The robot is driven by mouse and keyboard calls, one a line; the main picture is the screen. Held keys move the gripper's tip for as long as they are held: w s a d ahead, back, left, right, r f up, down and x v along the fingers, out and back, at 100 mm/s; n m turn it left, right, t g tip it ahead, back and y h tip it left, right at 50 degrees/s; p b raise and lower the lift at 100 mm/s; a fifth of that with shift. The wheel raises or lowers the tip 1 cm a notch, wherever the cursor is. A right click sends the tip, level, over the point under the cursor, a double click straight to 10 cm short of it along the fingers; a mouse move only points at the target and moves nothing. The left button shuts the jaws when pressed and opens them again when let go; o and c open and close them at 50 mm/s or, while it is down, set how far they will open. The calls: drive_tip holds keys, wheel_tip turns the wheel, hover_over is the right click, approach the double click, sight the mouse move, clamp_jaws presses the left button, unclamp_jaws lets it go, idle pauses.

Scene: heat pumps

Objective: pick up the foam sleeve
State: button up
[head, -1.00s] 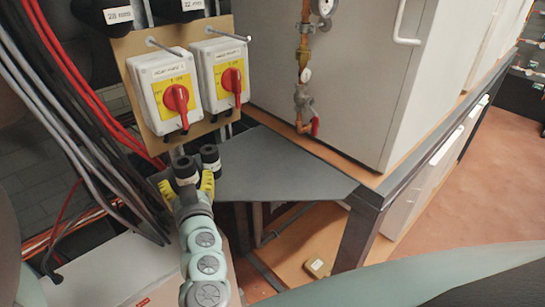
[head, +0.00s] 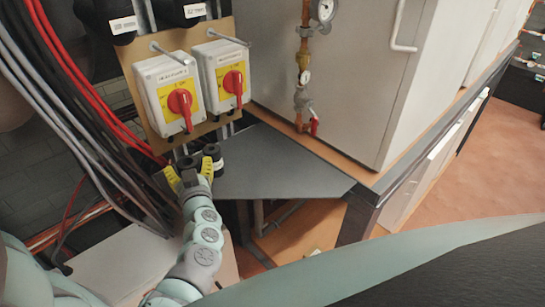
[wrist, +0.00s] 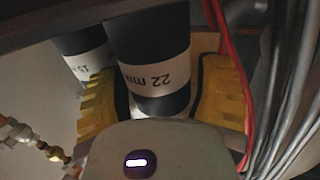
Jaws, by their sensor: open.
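Two short black foam sleeves with white labels stand at the left end of the grey shelf in the head view. One, labelled 22 mm in the wrist view (wrist: 150,45), is between my gripper's yellow fingers; in the head view its dark top (head: 186,163) shows and the rest is hidden. The other sleeve (head: 212,157) is just right of the fingers; it shows with a label reading 15 at upper left in the wrist view (wrist: 82,50). My gripper (head: 191,172) is open, its fingers on either side of the 22 mm sleeve. Contact cannot be told.
A grey shelf (head: 275,165) extends right. Two switch boxes with red knobs (head: 180,102) (head: 233,82) are mounted just above, with metal pegs and more black sleeves (head: 118,15) higher. Red and black cables (head: 90,110) hang close on the left.

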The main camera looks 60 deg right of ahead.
drive_tip(key=shift+o, duration=0.4)
drive_tip(key=shift+d, duration=0.1)
drive_tip(key=c, duration=0.5)
drive_tip(key=shift+o, duration=0.2)
